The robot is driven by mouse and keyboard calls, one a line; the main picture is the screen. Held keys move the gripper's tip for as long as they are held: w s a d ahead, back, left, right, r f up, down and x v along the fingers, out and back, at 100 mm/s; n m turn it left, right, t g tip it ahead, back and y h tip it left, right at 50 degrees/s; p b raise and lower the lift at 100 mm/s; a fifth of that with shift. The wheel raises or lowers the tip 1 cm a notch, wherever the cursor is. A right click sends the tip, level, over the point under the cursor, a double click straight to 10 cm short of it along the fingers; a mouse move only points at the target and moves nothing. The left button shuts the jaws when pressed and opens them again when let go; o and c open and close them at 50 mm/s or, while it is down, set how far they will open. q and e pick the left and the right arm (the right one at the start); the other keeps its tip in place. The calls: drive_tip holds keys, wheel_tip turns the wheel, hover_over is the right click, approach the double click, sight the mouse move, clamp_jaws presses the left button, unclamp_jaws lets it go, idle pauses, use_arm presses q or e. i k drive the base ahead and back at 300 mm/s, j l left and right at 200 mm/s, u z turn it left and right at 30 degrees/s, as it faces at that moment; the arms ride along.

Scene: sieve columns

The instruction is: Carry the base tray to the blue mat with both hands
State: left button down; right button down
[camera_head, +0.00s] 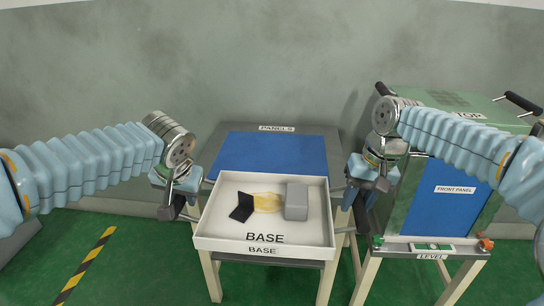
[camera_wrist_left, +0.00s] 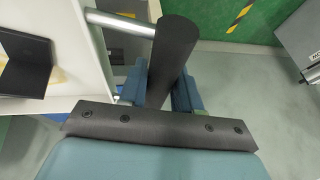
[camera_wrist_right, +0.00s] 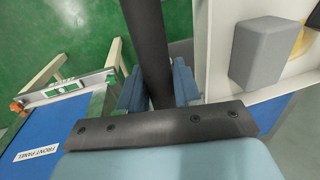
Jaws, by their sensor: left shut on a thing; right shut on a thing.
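The white base tray (camera_head: 315,236), labelled BASE, is held level between my two grippers in front of the blue mat (camera_head: 270,150). The mat lies on a small table labelled PANELS, and the tray hides its near part. My left gripper (camera_head: 174,205) is shut on the tray's left black handle (camera_wrist_left: 172,55). My right gripper (camera_head: 362,205) is shut on the right black handle (camera_wrist_right: 147,50).
At the right stands a green-topped machine (camera_head: 440,105) with a blue front panel (camera_head: 440,205) and black handles. A level (camera_head: 432,246) sits on the stand before it. A wall rises behind the table. The green floor is open at the left, with a striped strip (camera_head: 85,265).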

sight(274, 158)
drive_tip(key=i, duration=1)
